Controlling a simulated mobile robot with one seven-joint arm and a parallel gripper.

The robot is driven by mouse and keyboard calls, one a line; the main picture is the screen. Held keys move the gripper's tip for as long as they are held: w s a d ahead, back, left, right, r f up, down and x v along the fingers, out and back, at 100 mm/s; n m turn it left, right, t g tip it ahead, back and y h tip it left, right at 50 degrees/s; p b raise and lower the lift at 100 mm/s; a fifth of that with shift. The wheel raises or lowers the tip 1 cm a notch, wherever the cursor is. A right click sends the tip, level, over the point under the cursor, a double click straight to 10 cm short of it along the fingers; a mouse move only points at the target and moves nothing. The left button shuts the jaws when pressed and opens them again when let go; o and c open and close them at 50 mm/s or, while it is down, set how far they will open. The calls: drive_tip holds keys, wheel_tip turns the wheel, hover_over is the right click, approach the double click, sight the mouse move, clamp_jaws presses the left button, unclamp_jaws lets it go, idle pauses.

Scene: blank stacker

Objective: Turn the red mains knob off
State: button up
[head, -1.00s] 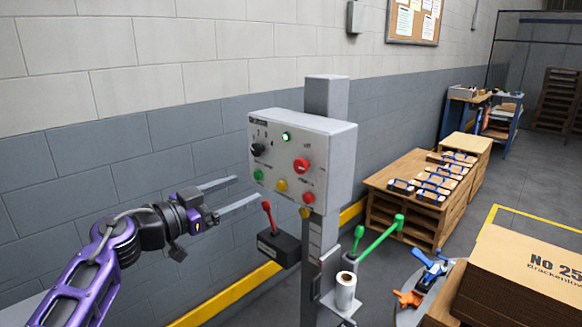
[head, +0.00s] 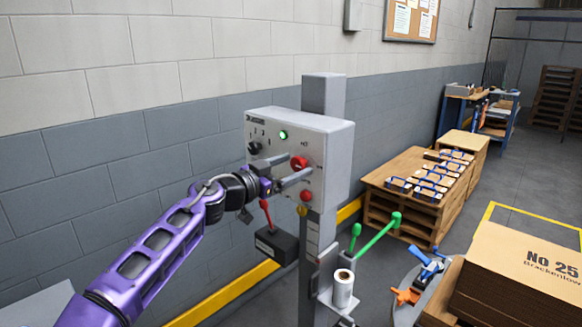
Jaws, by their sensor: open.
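The grey control box (head: 331,140) is mounted on a post in the middle of the head view. The red mains knob (head: 299,162) is on the right part of its front face. My gripper (head: 297,170) is open in front of the panel, one finger above the other. Its fingertips reach to the red knob, one close to its left side and one just below it. I cannot tell whether they touch it. A green lamp (head: 283,134) is lit. A black selector knob (head: 254,148) is at the upper left. My gripper hides the lower buttons partly.
A red-handled lever on a black box (head: 277,246) hangs below the panel. Green-knobbed levers (head: 381,236) and a white roll (head: 343,288) are lower right. A cardboard box (head: 530,275) is at the right. A brick wall stands behind.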

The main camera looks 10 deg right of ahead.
clamp_jaws()
idle(0.4)
drive_tip(key=shift+n, duration=0.4)
drive_tip(key=n, duration=0.3)
drive_tip(key=shift+n, duration=0.4)
drive_tip(key=n, duration=0.4)
drive_tip(key=shift+n+p, duration=0.3)
drive_tip(key=shift+p, duration=0.05)
drive_tip(key=n+p, duration=0.2)
drive_tip(key=n, duration=0.2)
drive_tip(key=shift+w+n+p, duration=0.1)
drive_tip(key=shift+n+p, duration=0.85)
drive_tip(key=shift+n, duration=1.25)
drive_tip(key=shift+f+n, duration=0.15)
drive_tip(key=shift+n, duration=0.15)
